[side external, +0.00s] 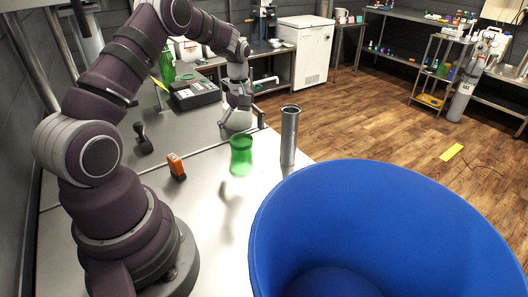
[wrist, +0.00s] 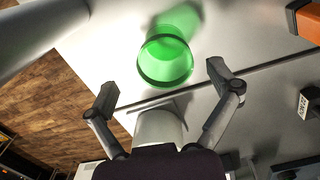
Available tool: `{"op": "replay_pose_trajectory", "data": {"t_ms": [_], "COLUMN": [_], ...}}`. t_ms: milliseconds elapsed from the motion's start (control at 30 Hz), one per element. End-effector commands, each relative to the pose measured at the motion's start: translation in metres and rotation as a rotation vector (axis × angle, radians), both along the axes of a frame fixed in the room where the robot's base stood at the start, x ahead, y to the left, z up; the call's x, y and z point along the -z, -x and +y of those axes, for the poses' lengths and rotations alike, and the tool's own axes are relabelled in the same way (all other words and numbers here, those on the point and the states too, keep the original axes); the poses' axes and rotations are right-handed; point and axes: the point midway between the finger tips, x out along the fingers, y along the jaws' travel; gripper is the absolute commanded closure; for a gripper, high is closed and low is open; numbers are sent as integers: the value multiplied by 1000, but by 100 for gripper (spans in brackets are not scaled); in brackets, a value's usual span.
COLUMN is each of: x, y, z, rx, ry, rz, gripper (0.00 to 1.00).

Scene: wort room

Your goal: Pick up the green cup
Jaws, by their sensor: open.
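The green cup (side external: 241,155), translucent, stands on the pale worktop near its right edge in the side view. In the wrist view the cup (wrist: 166,62) shows its round rim just beyond my fingertips, roughly centred between them. My gripper (side external: 238,112) is behind the cup in the side view, pointing down, apart from it. In the wrist view my gripper (wrist: 162,86) has its two fingers spread wide with nothing held. A pale rounded object (wrist: 158,128) lies between the finger bases in that view; it also shows under my gripper in the side view (side external: 237,121).
A tall steel cylinder (side external: 290,135) stands right of the cup. A large blue bin (side external: 375,220) fills the front right. An orange-black item (side external: 176,166) and a dark stamp-like tool (side external: 142,140) are left of the cup. A dark device (side external: 195,93) sits farther back.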

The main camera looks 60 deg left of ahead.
Motion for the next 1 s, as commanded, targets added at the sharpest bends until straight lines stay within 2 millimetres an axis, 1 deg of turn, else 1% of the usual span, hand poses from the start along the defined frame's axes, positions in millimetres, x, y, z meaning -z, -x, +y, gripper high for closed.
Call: {"op": "replay_pose_trajectory", "data": {"t_ms": [100,233,300,500,1000], "x": [23,45,49,49,49], "y": [5,5,5,4,4], "z": [0,0,0,0,0], "rx": [0,1,2,2,2], "ry": [2,1,0,-1,0], "rz": [6,4,2,0,0], "gripper": [12,12,12,12,77]}}
